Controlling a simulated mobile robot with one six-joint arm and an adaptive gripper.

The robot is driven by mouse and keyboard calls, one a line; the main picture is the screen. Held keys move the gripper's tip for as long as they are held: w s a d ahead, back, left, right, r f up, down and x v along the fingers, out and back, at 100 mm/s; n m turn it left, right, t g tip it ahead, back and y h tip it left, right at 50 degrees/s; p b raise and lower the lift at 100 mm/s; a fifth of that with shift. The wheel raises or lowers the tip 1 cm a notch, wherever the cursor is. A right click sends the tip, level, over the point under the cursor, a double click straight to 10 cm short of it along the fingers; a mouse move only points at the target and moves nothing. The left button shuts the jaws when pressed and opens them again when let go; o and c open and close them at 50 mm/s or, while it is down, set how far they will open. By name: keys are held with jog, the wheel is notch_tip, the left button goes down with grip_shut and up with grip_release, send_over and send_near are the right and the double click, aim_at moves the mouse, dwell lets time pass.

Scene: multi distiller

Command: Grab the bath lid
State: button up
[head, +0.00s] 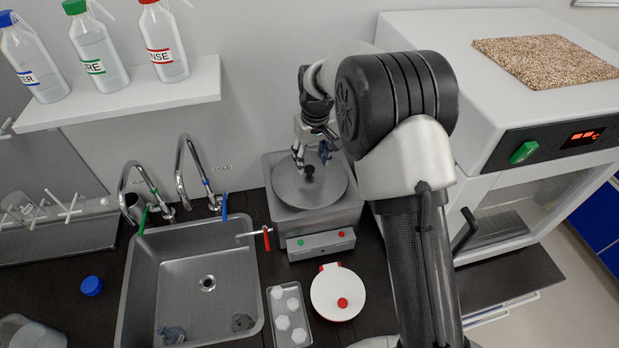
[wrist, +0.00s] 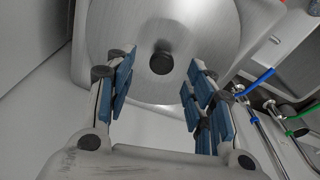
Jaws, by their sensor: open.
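The bath lid (head: 321,188) is a round grey metal disc with a small black knob (head: 309,170) at its centre. It lies on the square metal bath (head: 272,206). My gripper (head: 312,158) is above the lid, close to the knob. In the wrist view the lid (wrist: 205,30) fills the upper middle and the knob (wrist: 161,63) shows ahead, between the lines of the two fingers. My gripper (wrist: 157,90) is open, with blue finger pads on either side and nothing between them. I cannot tell the exact height gap between fingertips and knob.
A sink (head: 190,270) with two taps stands left of the bath. A white oven-like unit (head: 490,110) is at the right. A shelf (head: 130,100) with bottles hangs above. A white round lid with a red knob (head: 338,292) and a tray (head: 289,318) lie in front.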

aim_at(309, 168)
jog(key=f, duration=0.4)
jog(key=shift+w+a, duration=0.3)
jog(key=shift+r, duration=0.1)
jog(key=shift+c, duration=0.3)
grip_shut()
